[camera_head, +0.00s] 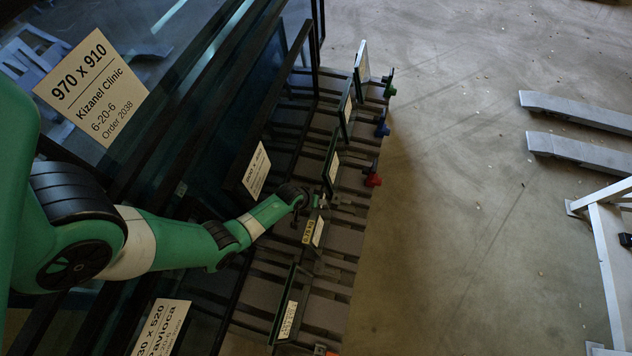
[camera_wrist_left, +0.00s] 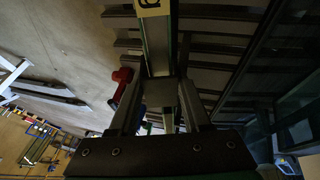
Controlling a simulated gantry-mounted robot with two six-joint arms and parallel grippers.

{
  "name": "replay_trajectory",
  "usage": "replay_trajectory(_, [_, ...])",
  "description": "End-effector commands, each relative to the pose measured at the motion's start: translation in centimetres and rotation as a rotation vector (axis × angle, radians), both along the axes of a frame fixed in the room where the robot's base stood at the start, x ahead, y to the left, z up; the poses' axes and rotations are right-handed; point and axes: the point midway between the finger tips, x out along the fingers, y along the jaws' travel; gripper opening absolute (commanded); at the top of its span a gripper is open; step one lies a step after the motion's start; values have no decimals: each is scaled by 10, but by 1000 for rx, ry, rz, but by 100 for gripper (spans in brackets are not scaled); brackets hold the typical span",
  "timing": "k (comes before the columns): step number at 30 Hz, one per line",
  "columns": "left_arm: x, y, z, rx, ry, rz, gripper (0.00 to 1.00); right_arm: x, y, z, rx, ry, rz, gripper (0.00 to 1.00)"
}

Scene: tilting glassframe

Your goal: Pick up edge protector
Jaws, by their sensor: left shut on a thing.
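My left gripper (camera_head: 318,201) reaches in from the left over the slatted rack in the head view. In the left wrist view its two fingers (camera_wrist_left: 160,105) are closed around a dark grey, block-like piece, which looks like the edge protector (camera_wrist_left: 160,92). This piece sits against the near end of an upright pale strip (camera_wrist_left: 155,45) bearing a yellow label (camera_wrist_left: 152,8). I cannot tell whether the two are joined. In the head view the wrist and fingers mostly hide the piece. The yellow label (camera_head: 307,232) shows just below the gripper. My right gripper is not in view.
Red (camera_head: 373,180), blue (camera_head: 382,128) and green (camera_head: 389,88) clamp-like parts line the rack's right edge. Labelled upright panels (camera_head: 290,305) stand close to the gripper. Large dark glass panes fill the left. Open floor (camera_head: 460,200) lies right, with two grey beams (camera_head: 580,148).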

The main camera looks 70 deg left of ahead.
Motion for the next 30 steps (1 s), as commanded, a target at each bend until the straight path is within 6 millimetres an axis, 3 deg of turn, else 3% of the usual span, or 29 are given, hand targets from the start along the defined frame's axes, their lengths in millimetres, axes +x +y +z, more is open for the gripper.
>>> replay_trajectory(1, [0, 0, 19, 1, -2, 0, 0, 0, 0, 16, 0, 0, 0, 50])
replay_trajectory(14, [0, 0, 140, 1, 0, -1, 0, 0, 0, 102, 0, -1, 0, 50])
replay_trajectory(19, [0, 0, 155, 0, 0, 0, 0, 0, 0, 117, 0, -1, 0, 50])
replay_trajectory(30, [0, 0, 156, 0, 0, 0, 0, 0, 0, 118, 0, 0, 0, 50])
